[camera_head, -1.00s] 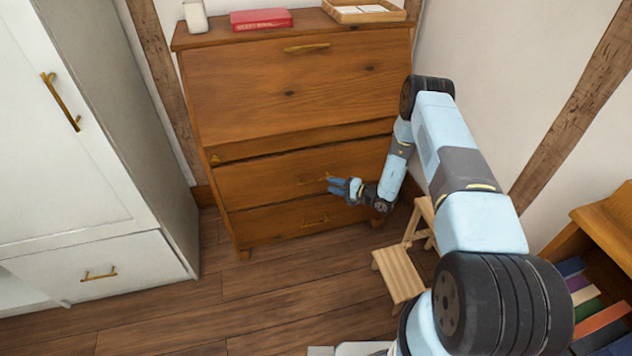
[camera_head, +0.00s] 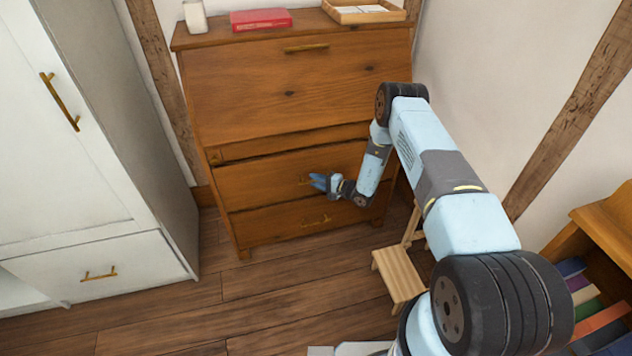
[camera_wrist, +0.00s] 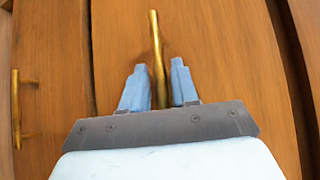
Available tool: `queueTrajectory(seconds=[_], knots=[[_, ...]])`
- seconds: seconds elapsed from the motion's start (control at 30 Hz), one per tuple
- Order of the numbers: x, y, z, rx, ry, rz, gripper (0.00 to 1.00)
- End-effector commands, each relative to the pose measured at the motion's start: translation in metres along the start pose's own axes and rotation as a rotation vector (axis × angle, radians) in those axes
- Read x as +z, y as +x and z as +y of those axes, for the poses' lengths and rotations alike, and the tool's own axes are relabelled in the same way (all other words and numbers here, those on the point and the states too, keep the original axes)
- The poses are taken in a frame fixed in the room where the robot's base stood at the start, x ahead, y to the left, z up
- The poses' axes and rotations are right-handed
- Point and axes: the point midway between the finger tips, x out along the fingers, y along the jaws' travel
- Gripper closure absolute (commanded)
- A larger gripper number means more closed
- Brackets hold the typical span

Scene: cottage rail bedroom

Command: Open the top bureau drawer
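The wooden bureau (camera_head: 270,90) stands against the back wall with a slanted front panel and two drawers below it. The top drawer (camera_head: 255,184) looks closed, and its brass handle is partly hidden behind my gripper (camera_head: 318,182) in the head view. In the wrist view, that brass handle (camera_wrist: 156,45) runs between the two blue fingers of my gripper (camera_wrist: 157,75). The fingers are open, one on each side of the bar, with a small gap visible. The lower drawer (camera_head: 262,230) also looks closed; its handle (camera_wrist: 16,108) shows at the left in the wrist view.
A small wooden step stool (camera_head: 398,274) stands at the bureau's right front. A white wardrobe (camera_head: 70,150) is on the left, and a bookcase (camera_head: 605,225) on the right. The floor (camera_head: 250,300) before the bureau is clear.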

Motion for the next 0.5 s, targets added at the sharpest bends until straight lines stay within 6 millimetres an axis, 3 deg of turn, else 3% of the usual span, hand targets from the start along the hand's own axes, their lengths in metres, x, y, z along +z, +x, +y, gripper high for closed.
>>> queueTrajectory(seconds=[0.3, 0.5], knots=[[0.0002, -0.0002, 0.0004, 0.001, 0.000, 0.000, 1.00], [0.0004, -0.0003, 0.0012, 0.002, 0.001, 0.000, 1.00]])
